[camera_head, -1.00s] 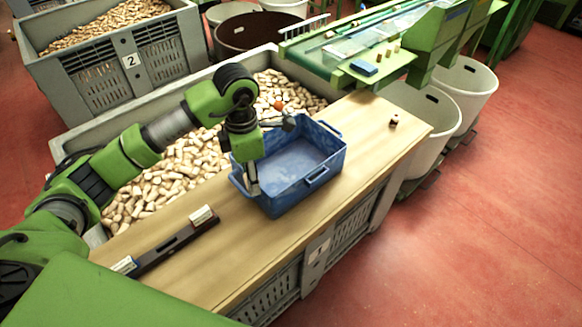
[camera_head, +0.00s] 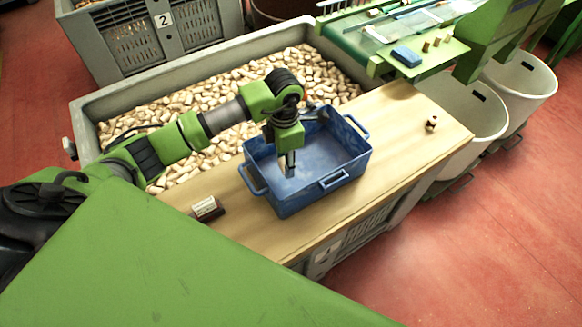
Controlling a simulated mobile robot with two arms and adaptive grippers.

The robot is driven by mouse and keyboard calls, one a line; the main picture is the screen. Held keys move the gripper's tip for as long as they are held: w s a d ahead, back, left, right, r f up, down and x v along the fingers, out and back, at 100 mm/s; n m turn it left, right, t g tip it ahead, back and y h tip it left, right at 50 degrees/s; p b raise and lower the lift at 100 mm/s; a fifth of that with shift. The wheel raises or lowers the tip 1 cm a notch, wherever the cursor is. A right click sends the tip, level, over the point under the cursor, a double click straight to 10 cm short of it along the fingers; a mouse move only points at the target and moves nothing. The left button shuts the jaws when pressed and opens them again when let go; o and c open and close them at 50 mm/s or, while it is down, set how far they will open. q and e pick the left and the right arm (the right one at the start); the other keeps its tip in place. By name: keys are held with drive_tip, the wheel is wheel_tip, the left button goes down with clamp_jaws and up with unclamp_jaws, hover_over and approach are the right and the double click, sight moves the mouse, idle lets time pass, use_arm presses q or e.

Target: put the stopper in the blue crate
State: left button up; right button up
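The blue crate (camera_head: 327,184) stands on the wooden board in the middle of the view, and its inside looks empty where I can see it. My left gripper (camera_head: 290,172) points down over the left part of the crate, with its fingertips inside the crate's outline. The fingers are too small to tell whether they are open or shut, or whether a stopper is between them. A small brown and pale stopper (camera_head: 431,124) stands on the right end of the board, apart from the crate. My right gripper is not in view.
A grey bin (camera_head: 215,74) full of loose corks lies behind the board (camera_head: 236,226). A dark block with a pale label (camera_head: 207,208) lies left of the crate. A green conveyor (camera_head: 365,50) with a blue block (camera_head: 406,56) is at the back. White tubs (camera_head: 520,85) stand at the right.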

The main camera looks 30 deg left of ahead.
use_arm(q)
wheel_tip(320, 180, down, 5)
drive_tip(key=shift+r+p, duration=0.1)
drive_tip(key=shift+p, duration=0.4)
drive_tip(key=shift+f, duration=0.3)
drive_tip(key=shift+o, duration=1.4)
drive_tip(key=shift+f, duration=0.1)
drive_tip(key=o, duration=0.4)
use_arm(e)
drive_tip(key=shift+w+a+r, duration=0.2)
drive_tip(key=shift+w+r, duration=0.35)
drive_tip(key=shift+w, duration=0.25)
use_arm(q)
drive_tip(key=shift+r, duration=0.4)
wheel_tip(320, 180, up, 12)
drive_tip(key=b, duration=0.3)
drive_tip(key=shift+f, duration=0.15)
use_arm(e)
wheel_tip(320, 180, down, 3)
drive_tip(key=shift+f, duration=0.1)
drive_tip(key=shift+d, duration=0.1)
